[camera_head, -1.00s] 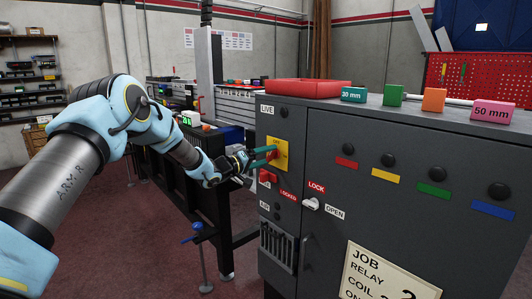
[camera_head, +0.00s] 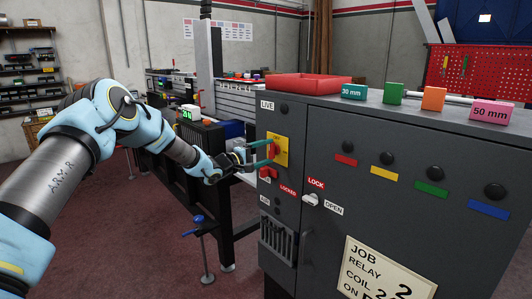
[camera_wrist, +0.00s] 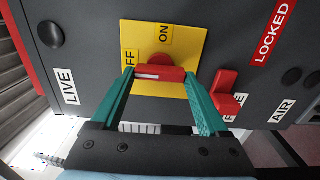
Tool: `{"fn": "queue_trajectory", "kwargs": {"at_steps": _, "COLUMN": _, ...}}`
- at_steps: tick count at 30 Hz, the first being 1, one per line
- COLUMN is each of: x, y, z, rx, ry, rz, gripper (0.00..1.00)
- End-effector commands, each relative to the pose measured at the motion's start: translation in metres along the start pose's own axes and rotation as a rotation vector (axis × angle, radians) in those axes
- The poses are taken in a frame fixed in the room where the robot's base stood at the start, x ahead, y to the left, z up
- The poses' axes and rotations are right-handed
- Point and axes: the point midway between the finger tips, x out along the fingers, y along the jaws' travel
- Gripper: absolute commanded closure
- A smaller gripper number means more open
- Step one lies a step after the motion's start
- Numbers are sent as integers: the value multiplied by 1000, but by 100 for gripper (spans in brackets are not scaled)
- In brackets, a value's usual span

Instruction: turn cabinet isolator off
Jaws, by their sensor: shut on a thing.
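The cabinet isolator is a red handle (camera_wrist: 160,73) on a yellow plate (camera_wrist: 190,42), on the front of the grey cabinet (camera_head: 370,130). In the head view the plate (camera_head: 284,142) is partly behind my gripper (camera_head: 267,153). In the wrist view the green fingers of my gripper (camera_wrist: 161,76) sit at the two ends of the handle and are shut on it. The handle lies lengthwise between them, its white mark towards the OFF label (camera_wrist: 130,58). The ON label (camera_wrist: 166,33) shows beyond the handle. The OFF label is partly hidden by a finger.
A red switch (camera_wrist: 226,92) sits close to one finger. A LOCK/OPEN knob (camera_head: 310,200) is lower on the cabinet. A red tray (camera_head: 300,85) and coloured blocks (camera_head: 433,99) stand on top. A dark bench (camera_head: 200,180) stands behind my arm.

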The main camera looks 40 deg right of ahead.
Motion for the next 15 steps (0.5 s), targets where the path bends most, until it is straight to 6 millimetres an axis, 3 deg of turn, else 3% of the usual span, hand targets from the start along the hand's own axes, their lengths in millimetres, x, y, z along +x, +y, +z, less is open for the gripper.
{"fn": "queue_trajectory", "kwargs": {"at_steps": 11, "x": 0, "y": -1, "z": 0, "rx": -8, "ry": 1, "rz": -2, "gripper": 78}}
{"fn": "queue_trajectory", "kwargs": {"at_steps": 12, "x": 0, "y": -1, "z": 0, "rx": -8, "ry": 1, "rz": -2, "gripper": 20}}
{"fn": "queue_trajectory", "kwargs": {"at_steps": 15, "x": 0, "y": -1, "z": 0, "rx": -7, "ry": 1, "rz": -2, "gripper": 9}}
